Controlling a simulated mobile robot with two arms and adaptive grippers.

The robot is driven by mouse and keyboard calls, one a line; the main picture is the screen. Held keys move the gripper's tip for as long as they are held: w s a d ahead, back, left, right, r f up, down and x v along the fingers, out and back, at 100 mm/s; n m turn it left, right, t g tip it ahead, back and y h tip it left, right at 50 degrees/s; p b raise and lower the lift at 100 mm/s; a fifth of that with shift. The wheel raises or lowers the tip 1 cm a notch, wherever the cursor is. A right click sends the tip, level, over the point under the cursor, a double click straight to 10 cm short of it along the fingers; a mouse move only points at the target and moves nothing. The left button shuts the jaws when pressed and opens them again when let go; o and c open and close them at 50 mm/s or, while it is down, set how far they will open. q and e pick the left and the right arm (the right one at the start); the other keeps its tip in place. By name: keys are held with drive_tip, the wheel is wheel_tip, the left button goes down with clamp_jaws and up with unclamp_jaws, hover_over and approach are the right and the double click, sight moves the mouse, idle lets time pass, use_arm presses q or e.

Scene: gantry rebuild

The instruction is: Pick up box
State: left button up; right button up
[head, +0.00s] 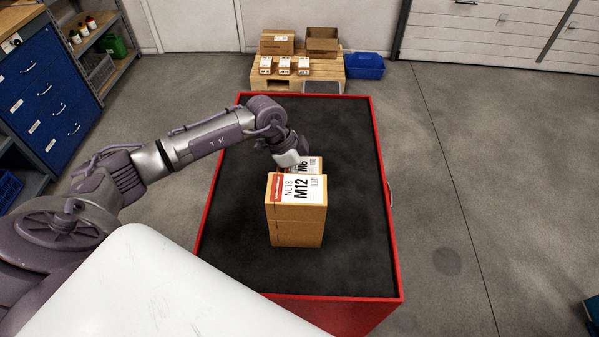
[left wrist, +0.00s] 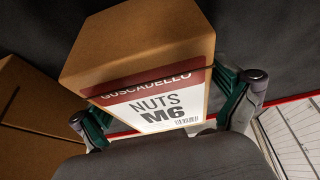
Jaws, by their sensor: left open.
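A cardboard box labelled NUTS M12 (head: 296,215) stands upright on the black top of a red-edged table (head: 230,240). A second box labelled NUTS M6 (head: 313,163) stands behind it, mostly hidden in the head view. In the left wrist view the M6 box (left wrist: 145,50) fills the middle, its label facing up towards the camera. My left gripper (head: 300,160) is over the M6 box. In the left wrist view its green-padded fingers (left wrist: 165,105) are open, one on each side of the box. I cannot tell whether they touch it. My right gripper is not in view.
The M12 box (left wrist: 30,120) is close beside the M6 box at left in the wrist view. The tabletop around both boxes is clear. Beyond the table, a pallet (head: 335,67) holds several small boxes, with a blue bin (head: 364,66) beside it.

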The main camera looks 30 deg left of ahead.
use_arm(q)
drive_tip(key=shift+r, duration=0.1)
drive_tip(key=c, duration=1.6)
